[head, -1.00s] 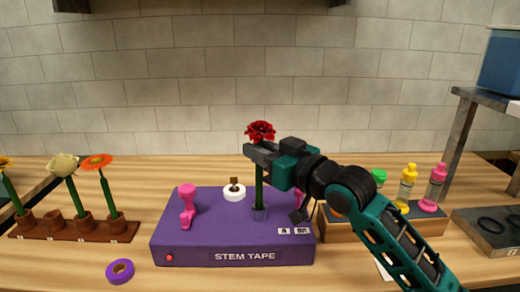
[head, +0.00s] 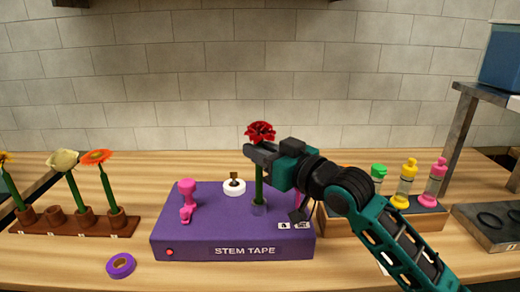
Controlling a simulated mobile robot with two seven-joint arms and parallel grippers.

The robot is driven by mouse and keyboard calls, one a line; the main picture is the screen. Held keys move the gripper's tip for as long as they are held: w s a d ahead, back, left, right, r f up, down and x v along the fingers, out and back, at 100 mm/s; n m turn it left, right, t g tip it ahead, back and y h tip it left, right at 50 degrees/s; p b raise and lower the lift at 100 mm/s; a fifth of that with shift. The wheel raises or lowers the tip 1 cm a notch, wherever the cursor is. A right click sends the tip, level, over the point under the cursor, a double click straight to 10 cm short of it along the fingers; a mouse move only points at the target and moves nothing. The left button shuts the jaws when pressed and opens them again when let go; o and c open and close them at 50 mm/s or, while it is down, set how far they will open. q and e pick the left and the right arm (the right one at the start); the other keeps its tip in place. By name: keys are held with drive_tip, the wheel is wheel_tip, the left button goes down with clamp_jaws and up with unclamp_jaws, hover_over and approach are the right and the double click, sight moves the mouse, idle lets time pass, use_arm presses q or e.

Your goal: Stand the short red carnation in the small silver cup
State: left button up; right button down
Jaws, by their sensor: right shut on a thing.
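The red carnation (head: 260,131) stands upright over the right part of the purple stem tape box. Its green stem (head: 259,184) runs down from my right gripper (head: 258,152), which is shut on it just under the bloom. The stem's lower end meets a small clear holder (head: 259,209) on the box; I cannot tell whether it rests inside. No small silver cup is visible. My left gripper is not in view.
The purple stem tape box (head: 200,237) has pink posts (head: 187,193) and a white roll (head: 234,187). A brown rack (head: 72,226) of flowers stands left, and a purple tape roll (head: 121,265) lies in front. Bottles (head: 404,188) stand right, beside a metal shelf (head: 460,130).

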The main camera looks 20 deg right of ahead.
drive_tip(key=shift+f, duration=0.55)
idle(0.4)
drive_tip(key=shift+f+p, duration=0.2)
drive_tip(key=shift+p, duration=0.1)
idle(0.3)
drive_tip(key=c, duration=1)
unclamp_jaws()
drive_tip(key=shift+o, duration=0.6)
drive_tip(key=o, duration=0.5)
